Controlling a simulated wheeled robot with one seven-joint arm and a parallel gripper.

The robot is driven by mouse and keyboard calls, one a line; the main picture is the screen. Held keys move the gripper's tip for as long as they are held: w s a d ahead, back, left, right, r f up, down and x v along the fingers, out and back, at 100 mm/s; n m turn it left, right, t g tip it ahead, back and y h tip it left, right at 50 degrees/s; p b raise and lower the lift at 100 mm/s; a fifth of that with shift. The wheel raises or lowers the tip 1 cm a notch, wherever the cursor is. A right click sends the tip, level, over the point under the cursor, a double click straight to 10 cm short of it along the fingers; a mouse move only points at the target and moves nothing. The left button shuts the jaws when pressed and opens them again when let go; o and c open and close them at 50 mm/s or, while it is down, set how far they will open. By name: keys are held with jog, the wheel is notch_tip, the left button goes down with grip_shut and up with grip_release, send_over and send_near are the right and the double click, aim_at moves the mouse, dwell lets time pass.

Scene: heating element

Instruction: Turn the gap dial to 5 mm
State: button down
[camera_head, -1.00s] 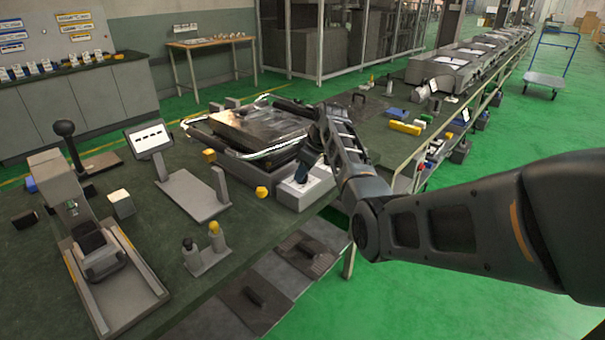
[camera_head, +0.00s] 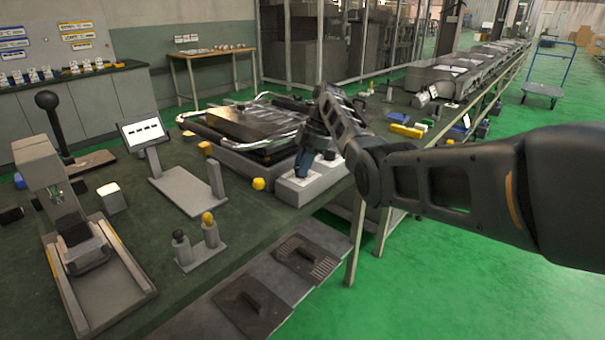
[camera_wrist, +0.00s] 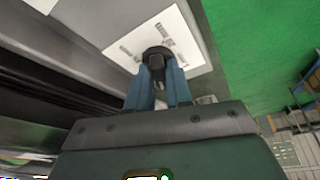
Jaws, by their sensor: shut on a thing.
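The gap dial (camera_wrist: 156,52) is a small dark knob on a white label plate (camera_wrist: 126,46) with printed marks too small to read. My gripper (camera_wrist: 158,80) has its two blue fingers shut on the dial, one on each side. In the head view my gripper (camera_head: 304,163) points down onto a light grey control box (camera_head: 310,186) at the front edge of the bench. The dial is hidden there behind the fingers. I cannot tell which value the dial points to.
A dark plate press with bright metal rails (camera_head: 245,130) stands just behind the box. A yellow knob (camera_head: 258,184) is to its left. A grey stand with a tilted display (camera_head: 145,133) and a small press (camera_head: 70,220) stand further left. Green floor lies to the right.

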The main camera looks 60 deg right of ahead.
jog(key=shift+w+n+g+b, duration=0.1)
jog(key=shift+n+g+b, duration=0.4)
jog(key=shift+n+b, duration=0.55)
jog(key=shift+n, duration=0.25)
jog(key=c, duration=1.1)
grip_release()
jog(key=shift+v, duration=3.9)
jog(key=shift+d, duration=0.15)
